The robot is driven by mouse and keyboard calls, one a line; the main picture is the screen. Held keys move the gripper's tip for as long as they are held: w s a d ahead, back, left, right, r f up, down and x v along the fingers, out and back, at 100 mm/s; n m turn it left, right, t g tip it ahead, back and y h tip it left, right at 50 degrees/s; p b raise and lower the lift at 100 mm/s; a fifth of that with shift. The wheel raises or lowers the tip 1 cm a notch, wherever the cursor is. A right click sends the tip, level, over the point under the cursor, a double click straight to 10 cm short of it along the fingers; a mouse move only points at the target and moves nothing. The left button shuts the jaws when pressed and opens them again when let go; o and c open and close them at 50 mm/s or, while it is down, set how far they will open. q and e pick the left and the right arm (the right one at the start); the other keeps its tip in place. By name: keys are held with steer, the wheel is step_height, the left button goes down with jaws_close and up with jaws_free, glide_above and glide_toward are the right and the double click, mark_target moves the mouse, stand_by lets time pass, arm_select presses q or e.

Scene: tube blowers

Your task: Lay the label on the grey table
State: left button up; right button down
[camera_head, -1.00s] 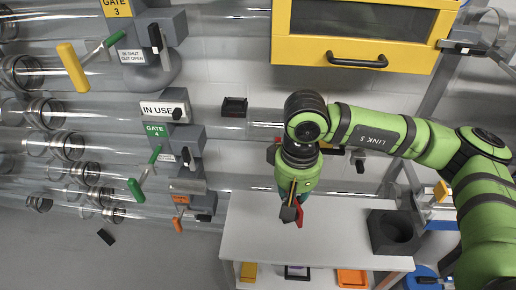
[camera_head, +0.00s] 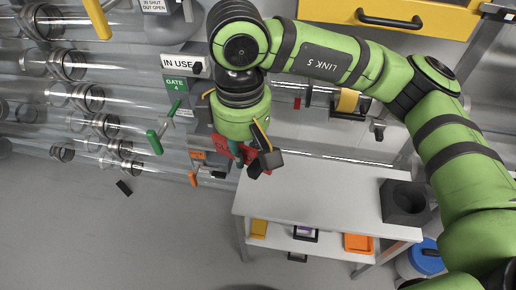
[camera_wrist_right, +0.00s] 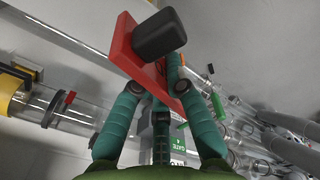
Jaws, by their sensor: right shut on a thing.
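In the head view the red plate (camera_head: 247,153) and block (camera_head: 265,163) hang from the gripper, tilted, near the back left corner of the grey table (camera_head: 330,200). I cannot tell the height above the table. My left gripper is not in view.
The tabletop is clear except for a dark block with a round hollow (camera_head: 405,201) at its right end. A shelf below holds a yellow (camera_head: 259,229) and an orange (camera_head: 358,243) item. Clear tubes, gate levers and an IN USE sign (camera_head: 182,62) stand at left.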

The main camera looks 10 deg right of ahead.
steer(key=w+a+f+n, duration=0.2)
steer(key=f+n, duration=0.1)
steer(key=shift+w+a+f, duration=0.15)
steer(key=shift+w+a, duration=0.2)
steer(key=s+d+r+m, duration=0.4)
steer(key=d+r+m, duration=0.3)
steer(key=r, duration=0.2)
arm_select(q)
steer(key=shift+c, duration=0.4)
arm_select(e)
steer(key=m, duration=0.5)
glide_toward(228, 154)
step_height(228, 154, down, 2)
steer(key=w+a+f, duration=0.1)
steer(key=w, duration=0.2)
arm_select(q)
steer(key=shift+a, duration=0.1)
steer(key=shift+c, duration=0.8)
arm_select(e)
steer(key=shift+a+r, duration=0.25)
steer(key=shift+a, duration=0.2)
